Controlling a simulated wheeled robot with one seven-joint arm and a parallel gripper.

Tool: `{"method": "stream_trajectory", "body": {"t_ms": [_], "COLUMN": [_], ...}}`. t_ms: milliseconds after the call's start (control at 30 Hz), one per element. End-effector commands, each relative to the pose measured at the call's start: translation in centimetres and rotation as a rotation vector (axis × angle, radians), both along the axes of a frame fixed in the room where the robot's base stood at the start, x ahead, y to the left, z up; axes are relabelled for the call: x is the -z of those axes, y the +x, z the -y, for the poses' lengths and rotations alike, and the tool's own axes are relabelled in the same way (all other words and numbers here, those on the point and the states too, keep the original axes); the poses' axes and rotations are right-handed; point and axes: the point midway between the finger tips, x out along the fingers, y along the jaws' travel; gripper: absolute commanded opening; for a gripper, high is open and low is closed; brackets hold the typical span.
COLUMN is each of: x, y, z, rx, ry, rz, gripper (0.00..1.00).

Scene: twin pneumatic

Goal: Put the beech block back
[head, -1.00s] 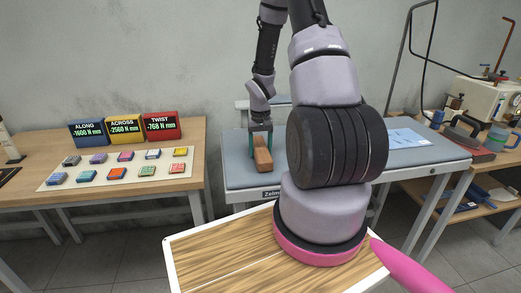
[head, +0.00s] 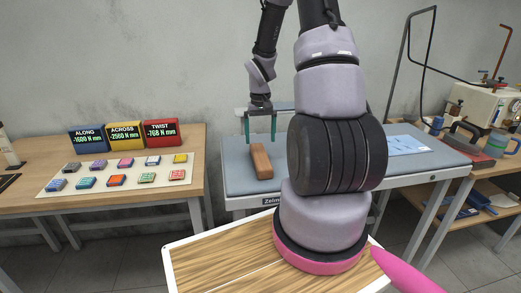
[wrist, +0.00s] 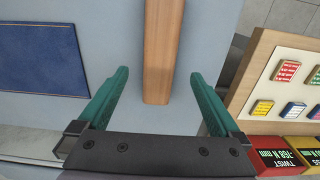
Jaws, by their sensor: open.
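The beech block (head: 260,162) is a long brown wooden bar lying on the grey-blue padded table (head: 237,175). In the wrist view the block (wrist: 158,60) runs from the top edge down to between my fingers. My gripper (head: 260,135) has teal fingers and is open above the far end of the block. In the wrist view the gripper (wrist: 158,95) shows a clear gap on both sides of the block, touching neither side.
A blue panel (wrist: 42,58) lies on the pad. On the left bench, ALONG (head: 87,138), ACROSS (head: 125,132) and TWIST (head: 162,132) displays stand behind a board (head: 60,192) of small coloured blocks. A white sheet (head: 407,145) lies on the pad's right; a machine (head: 492,103) stands beyond.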

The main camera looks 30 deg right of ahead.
Motion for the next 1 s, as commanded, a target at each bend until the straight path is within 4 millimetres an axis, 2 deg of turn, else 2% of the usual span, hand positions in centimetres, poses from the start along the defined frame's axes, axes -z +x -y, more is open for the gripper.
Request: {"method": "stream_trajectory", "body": {"t_ms": [33, 133, 467, 567, 667, 800, 1000], "x": [-1.1, -2.4, -4.7, -7.5, -11.8, -17.9, -24.8], "y": [0.0, 0.0, -0.1, -0.5, -1.5, -4.0, -8.9], "z": [0.0, 0.1, -0.2, -1.0, -2.3, -4.7, -8.1], "rx": [0.001, 0.002, 0.002, 0.008, 0.022, 0.042, 0.068], "ry": [-0.001, -0.002, -0.006, -0.018, -0.03, -0.03, 0.015], "rz": [0.004, 0.003, 0.012, 0.051, 0.112, 0.212, 0.358], "gripper": [1.0, 1.0, 1.0, 1.0, 1.0, 1.0, 1.0]}}
